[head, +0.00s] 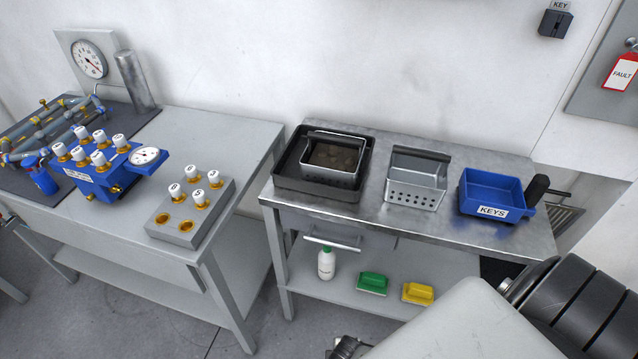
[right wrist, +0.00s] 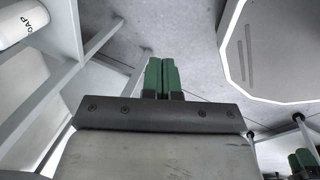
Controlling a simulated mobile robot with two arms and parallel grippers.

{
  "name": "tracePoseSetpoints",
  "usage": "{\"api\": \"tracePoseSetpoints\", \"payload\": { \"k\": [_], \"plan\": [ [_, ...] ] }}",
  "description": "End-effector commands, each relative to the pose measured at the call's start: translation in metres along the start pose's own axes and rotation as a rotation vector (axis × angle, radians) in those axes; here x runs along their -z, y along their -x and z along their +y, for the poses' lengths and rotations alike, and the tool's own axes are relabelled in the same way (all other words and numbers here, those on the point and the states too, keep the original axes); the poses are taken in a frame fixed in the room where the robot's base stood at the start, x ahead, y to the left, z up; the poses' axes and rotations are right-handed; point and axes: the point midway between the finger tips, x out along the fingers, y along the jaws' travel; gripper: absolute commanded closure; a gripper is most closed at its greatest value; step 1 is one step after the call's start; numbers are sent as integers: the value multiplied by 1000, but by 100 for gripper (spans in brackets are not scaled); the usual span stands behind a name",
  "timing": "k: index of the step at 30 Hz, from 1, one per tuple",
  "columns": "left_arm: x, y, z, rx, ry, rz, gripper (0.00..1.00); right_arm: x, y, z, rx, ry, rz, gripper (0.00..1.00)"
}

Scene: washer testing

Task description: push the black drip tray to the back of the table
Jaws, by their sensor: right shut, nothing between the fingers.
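The black drip tray (head: 287,176) lies on the left end of the metal table (head: 375,209) in the head view, close to the wall. A perforated metal basket (head: 328,177) with dark contents sits inside the tray. My right gripper (right wrist: 162,62) shows in the right wrist view, its green fingers shut together with nothing between them, over the floor and away from the tray. Green fingertips at the lower right of that view look like my left gripper (right wrist: 302,159); its opening is unclear. The tray is not in the right wrist view.
An empty perforated basket (head: 415,180) and a blue KEYS bin (head: 492,192) stand right of the tray. A drawer handle (head: 332,244) juts below the table's front edge. A workbench (head: 235,140) with a blue valve block (head: 98,178) stands left, across a narrow gap.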

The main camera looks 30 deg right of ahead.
Motion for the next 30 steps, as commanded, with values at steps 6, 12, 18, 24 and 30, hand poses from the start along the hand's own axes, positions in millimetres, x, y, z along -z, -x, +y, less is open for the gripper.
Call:
{"api": "tracePoseSetpoints", "payload": {
  "k": [6,12,18,24,30],
  "plan": [
    [0,0,0,0,0,0,57,95,126,171,-225,662,-142,100],
    [0,1,0,0,0,0,57,124,274,256,-319,1081,-380,100],
    [0,1,0,0,0,0,57,121,360,276,-310,1271,-519,100],
    [0,0,0,0,0,0,57,116,370,281,-294,1312,-548,100],
    [0,-1,0,0,0,0,57,109,341,297,-291,1310,-547,100]
  ]
}}
